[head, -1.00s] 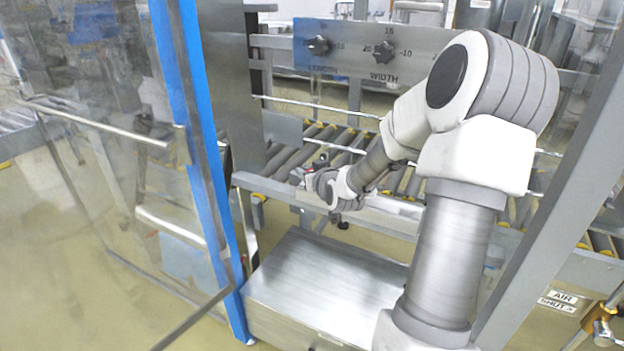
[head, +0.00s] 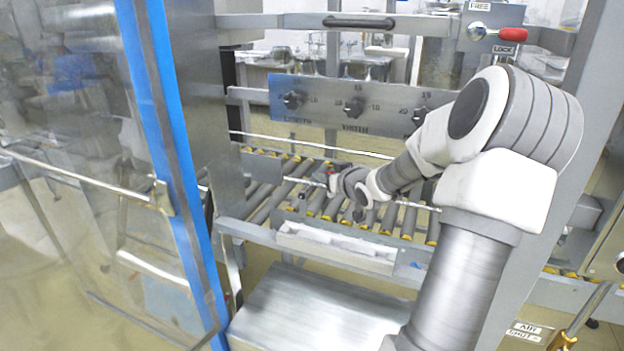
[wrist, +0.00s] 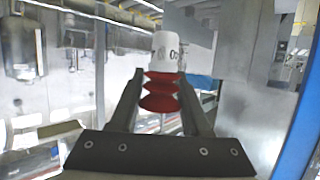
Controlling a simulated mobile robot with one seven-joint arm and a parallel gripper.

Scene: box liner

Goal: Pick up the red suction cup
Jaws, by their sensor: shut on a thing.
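The red suction cup (wrist: 160,92) has a ribbed red bellows. It sits between the two fingers of my gripper (wrist: 162,88) in the wrist view, and the fingers are shut on it. A white cylindrical piece with dark lettering (wrist: 165,48) shows directly above the red bellows.
The roller conveyor (head: 268,203) runs behind a metal frame. A panel with knobs (head: 352,104) stands above it. A glazed door with a blue edge (head: 165,150) is at the left. A bare metal box top (head: 310,310) lies below. A red-handled lever (head: 512,35) is at upper right.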

